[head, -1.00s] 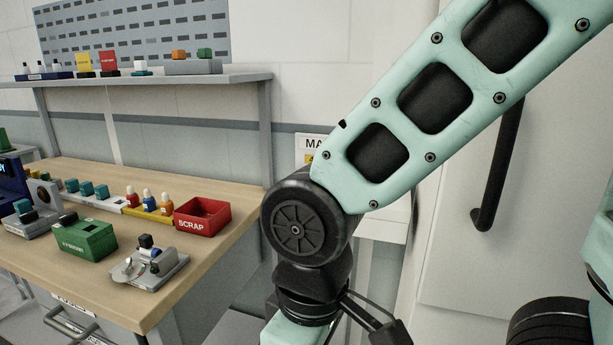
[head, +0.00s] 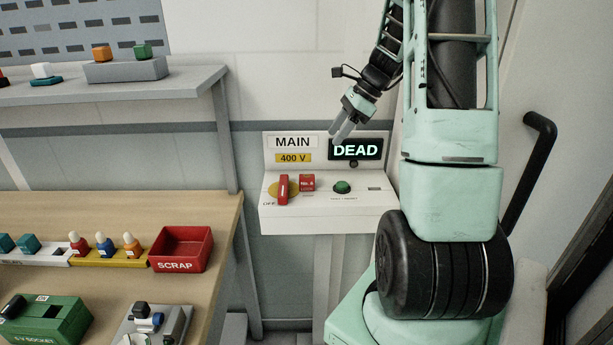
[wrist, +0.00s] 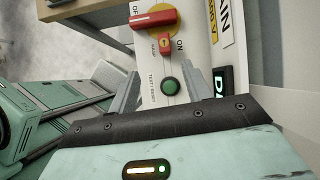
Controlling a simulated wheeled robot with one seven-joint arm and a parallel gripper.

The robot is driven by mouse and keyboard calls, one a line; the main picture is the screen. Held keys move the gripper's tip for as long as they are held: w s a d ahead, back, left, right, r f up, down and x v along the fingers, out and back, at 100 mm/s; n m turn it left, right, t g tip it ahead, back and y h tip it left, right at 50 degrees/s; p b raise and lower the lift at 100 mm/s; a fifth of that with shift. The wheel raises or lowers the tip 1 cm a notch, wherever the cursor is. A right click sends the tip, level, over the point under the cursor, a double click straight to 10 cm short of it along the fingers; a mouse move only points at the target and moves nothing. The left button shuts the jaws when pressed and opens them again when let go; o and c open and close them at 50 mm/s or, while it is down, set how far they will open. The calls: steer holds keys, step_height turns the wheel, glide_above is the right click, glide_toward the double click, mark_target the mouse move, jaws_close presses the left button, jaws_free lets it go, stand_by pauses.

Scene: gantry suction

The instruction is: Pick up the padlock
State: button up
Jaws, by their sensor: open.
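On the white MAIN panel (head: 330,216) in the head view, a small red block with lettering (head: 307,182) sits just right of the red switch handle (head: 283,190). It may be the padlock; its shackle cannot be made out. My gripper (head: 343,130) is open and empty, above the panel in front of the DEAD display (head: 356,150). In the wrist view, the fingers of my gripper (wrist: 165,90) are spread apart. The red handle (wrist: 153,19) and a smaller red piece (wrist: 148,45) lie beyond them, and the green button (wrist: 170,87) shows between them.
A door handle (head: 530,180) is at right.

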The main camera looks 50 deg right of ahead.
steer(key=d, duration=0.1)
steer(key=m+p, duration=0.1)
steer(key=p, duration=0.2)
glide_toward(308, 176)
steer(key=x, duration=0.5)
steer(key=shift+d+f, duration=0.2)
steer(key=shift+d, duration=0.1)
steer(key=shift+a+p+x, duration=0.1)
steer(key=shift+p+x, duration=0.4)
steer(key=shift+x, duration=0.85)
steer(key=shift+a+p+x, duration=0.15)
steer(key=shift+p+x, duration=0.35)
steer(key=shift+x, duration=0.8)
steer(key=shift+w+r, duration=0.15)
steer(key=shift+r, duration=0.05)
jaws_close()
